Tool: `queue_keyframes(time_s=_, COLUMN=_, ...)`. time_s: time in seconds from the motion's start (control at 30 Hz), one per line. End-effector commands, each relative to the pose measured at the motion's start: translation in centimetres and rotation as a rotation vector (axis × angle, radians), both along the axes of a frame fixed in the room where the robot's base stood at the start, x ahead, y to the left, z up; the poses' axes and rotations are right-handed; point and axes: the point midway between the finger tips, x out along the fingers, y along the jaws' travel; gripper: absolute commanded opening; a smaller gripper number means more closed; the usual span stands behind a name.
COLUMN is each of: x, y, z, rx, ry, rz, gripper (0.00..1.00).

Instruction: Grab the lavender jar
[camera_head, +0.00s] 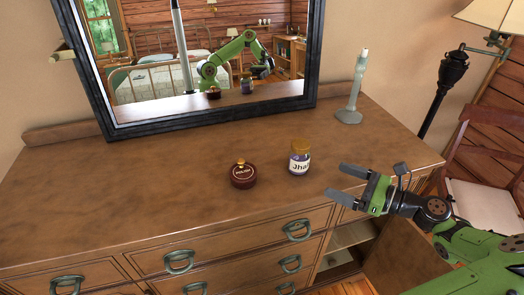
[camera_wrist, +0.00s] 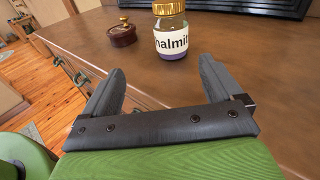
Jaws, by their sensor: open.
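The lavender jar (camera_head: 299,159) is a small glass jar with a gold lid, a white label and purple contents. It stands upright on the dresser top, right of a dark red round pot.
The dark red lidded pot (camera_head: 243,174) stands close left of the jar. A pale candlestick (camera_head: 354,95) stands at the back right. A black-framed mirror (camera_head: 205,115) stands along the back. The dresser top (camera_head: 130,185) is clear on the left. A lower compartment door (camera_head: 385,255) stands open.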

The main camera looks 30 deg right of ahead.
Motion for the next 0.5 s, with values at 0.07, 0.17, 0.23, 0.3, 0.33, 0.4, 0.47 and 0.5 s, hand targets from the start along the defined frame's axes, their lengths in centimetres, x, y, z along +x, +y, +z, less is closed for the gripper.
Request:
queue_keyframes(time_s=0.07, x=-1.5, y=-1.5, z=0.3, rx=0.06, ry=-0.049, rz=-0.06, gripper=0.93)
queue_keyframes(time_s=0.17, x=-1.1, y=-1.6, z=0.5, rx=0.079, ry=-0.063, rz=-0.072, gripper=0.93)
queue_keyframes(time_s=0.23, x=0.3, y=-1.0, z=0.3, rx=0.077, ry=-0.062, rz=-0.067, gripper=0.93)
queue_keyframes(time_s=0.3, x=2.1, y=-0.4, z=0.2, rx=0.076, ry=-0.061, rz=-0.066, gripper=0.93)
queue_keyframes(time_s=0.33, x=2.8, y=-0.1, z=0.2, rx=0.077, ry=-0.06, rz=-0.065, gripper=0.93)
queue_keyframes(time_s=0.4, x=4.5, y=0.5, z=0.2, rx=0.075, ry=-0.059, rz=-0.065, gripper=0.93)
queue_keyframes(time_s=0.47, x=5.8, y=1.0, z=0.2, rx=0.076, ry=-0.058, rz=-0.065, gripper=0.93)
queue_keyframes(time_s=0.5, x=6.6, y=1.2, z=0.2, rx=0.076, ry=-0.058, rz=-0.067, gripper=0.93)
